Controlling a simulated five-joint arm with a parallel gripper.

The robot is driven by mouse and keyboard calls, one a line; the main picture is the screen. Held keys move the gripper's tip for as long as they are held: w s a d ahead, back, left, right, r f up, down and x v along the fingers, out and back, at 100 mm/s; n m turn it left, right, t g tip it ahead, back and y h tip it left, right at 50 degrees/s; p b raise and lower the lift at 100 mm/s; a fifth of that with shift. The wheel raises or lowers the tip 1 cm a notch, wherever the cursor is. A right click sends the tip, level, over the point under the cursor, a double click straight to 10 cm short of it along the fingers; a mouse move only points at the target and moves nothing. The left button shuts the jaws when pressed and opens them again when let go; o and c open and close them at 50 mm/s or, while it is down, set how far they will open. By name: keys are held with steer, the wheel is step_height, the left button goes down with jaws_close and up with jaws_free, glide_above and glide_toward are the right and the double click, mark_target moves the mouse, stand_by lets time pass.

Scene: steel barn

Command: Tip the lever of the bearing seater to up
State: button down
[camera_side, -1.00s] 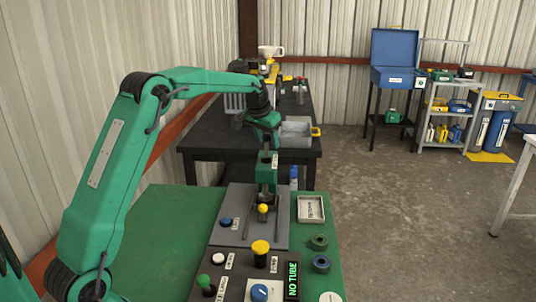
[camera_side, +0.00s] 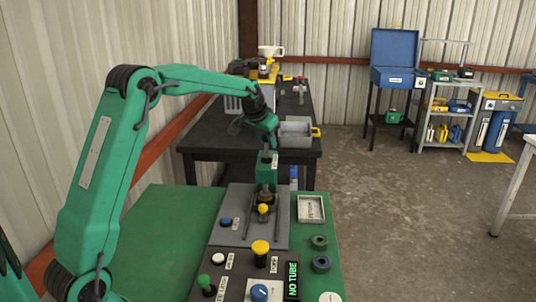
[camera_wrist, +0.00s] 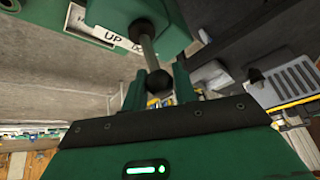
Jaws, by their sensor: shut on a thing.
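The bearing seater (camera_side: 266,180) looks like a green upright body on the grey plate in the side view. Its green housing (camera_wrist: 176,37) fills the top of the wrist view, with a white "UP" label (camera_wrist: 113,38). The lever (camera_wrist: 147,46) is a metal rod with a black ball knob, coming out of the housing beside the label. My gripper (camera_wrist: 160,88) is shut on the lever near its knob, one finger on each side. In the side view my gripper (camera_side: 270,138) is at the top of the seater; its fingertips and the lever are too small to make out.
A yellow knob (camera_side: 263,209) stands just in front of the seater. Nearer are a control box (camera_side: 232,262) with knobs and a "NO TUBE" display (camera_side: 292,281). A white tray (camera_side: 311,209) and two rings (camera_side: 320,242) lie to the right. The green bench top is clear at left.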

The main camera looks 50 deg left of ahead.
steer(key=shift+s+d+r+t, duration=0.15)
steer(key=shift+s+d+t, duration=0.25)
steer(key=shift+t, duration=0.3)
steer(key=shift+w, duration=0.1)
steer(key=c, duration=1.1)
jaws_free()
steer(key=shift+c, duration=0.2)
steer(key=v, duration=0.7)
steer(key=shift+s+d+r, duration=0.25)
steer(key=shift+r, duration=0.05)
